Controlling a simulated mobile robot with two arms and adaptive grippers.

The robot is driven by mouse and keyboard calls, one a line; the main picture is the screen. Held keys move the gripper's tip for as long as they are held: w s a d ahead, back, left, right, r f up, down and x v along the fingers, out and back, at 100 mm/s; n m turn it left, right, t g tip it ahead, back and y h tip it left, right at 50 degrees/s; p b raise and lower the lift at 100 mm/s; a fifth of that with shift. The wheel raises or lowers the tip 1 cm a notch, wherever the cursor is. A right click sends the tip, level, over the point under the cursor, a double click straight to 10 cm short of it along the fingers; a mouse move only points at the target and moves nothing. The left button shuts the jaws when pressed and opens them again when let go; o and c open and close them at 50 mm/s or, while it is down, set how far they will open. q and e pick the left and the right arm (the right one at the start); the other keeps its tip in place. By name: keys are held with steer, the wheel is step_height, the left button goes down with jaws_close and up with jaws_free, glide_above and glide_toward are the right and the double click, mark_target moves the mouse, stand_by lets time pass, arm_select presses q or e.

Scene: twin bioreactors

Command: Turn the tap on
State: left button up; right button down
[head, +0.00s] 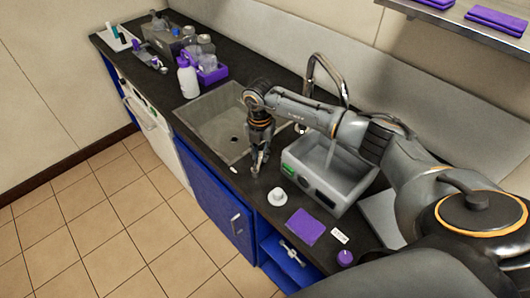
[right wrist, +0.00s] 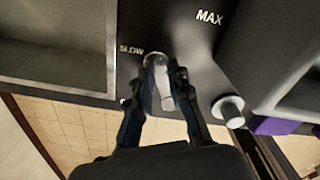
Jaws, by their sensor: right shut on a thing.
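The chrome tap (head: 338,72) arches up behind the sink (head: 182,117), partly hidden by my right arm. My right gripper (head: 259,166) points down at the counter by the sink's front right corner. In the right wrist view, my right gripper (right wrist: 167,92) is shut on a small pale metal tap lever (right wrist: 163,101), with a finger on each side of it. The lever stands beside the word SLOW; the word MAX is further right on the dark counter. My left gripper is not in view.
A grey box-shaped device (head: 308,190) with a green display stands right of the gripper. A white round piece (head: 277,196) sits in front of it, near a purple pad (head: 305,227). Bottles and a purple rack (head: 212,75) stand beyond the sink.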

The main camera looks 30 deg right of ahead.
mark_target(261, 157)
steer(key=shift+d, duration=0.1)
steer(key=shift+r, duration=0.1)
stand_by(0.3)
steer(key=c, duration=1.2)
jaws_free()
step_height(261, 157, up, 12)
